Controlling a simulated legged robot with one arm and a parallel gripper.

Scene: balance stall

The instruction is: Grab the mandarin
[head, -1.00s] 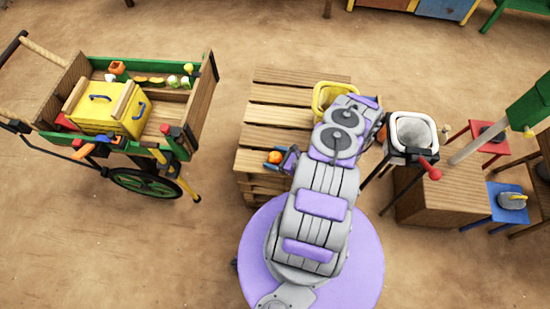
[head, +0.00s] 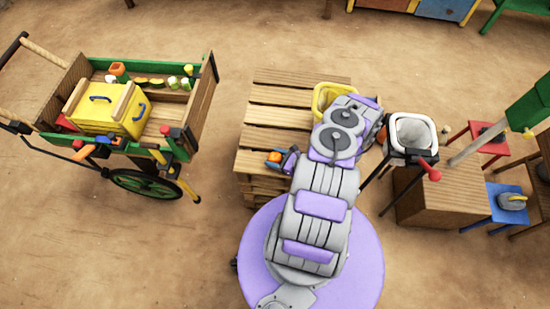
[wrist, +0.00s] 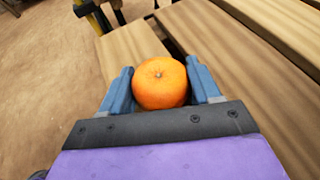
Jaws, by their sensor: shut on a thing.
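The mandarin (wrist: 160,83) is round and orange with a small stem mark, seen from above in the wrist view. My gripper (wrist: 162,88) has its two blue fingers on either side of it and is shut on it. In the head view the mandarin (head: 274,156) is a small orange patch between the fingers of my gripper (head: 275,158), at the left front part of the wooden pallet (head: 278,115). Whether the mandarin touches the slats below cannot be told.
A yellow bin (head: 322,97) stands on the pallet behind my arm. A white-rimmed container (head: 412,131) with a red handle is at the right, near a wooden crate (head: 440,195). A green-edged cart (head: 205,110) with a yellow box (head: 105,107) stands at the left, with bare ground between.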

